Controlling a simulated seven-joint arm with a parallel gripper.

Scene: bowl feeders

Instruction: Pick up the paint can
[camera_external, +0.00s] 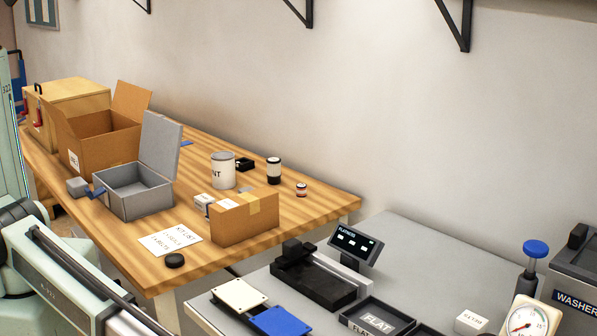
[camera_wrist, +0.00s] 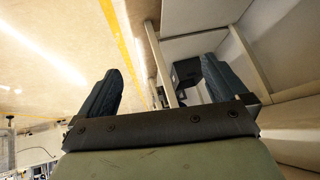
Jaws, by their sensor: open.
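The paint can (camera_external: 223,170) is a light grey-white cylinder with dark lettering on its side. It stands upright on the wooden table (camera_external: 312,207) in the external view, behind the brown cardboard box. My gripper shows in the wrist view (camera_wrist: 160,92), with its two dark fingers wide apart and nothing between them. The paint can is not visible in the wrist view. My gripper's fingers are not visible in the external view, so its distance from the can cannot be told.
A closed cardboard box (camera_external: 245,218) stands in front of the can. A grey open-lidded box (camera_external: 134,190) and an open carton (camera_external: 104,136) are to its left. A dark jar (camera_external: 273,170) and a small jar (camera_external: 301,190) are to its right. A grey bench (camera_external: 440,262) holds instruments.

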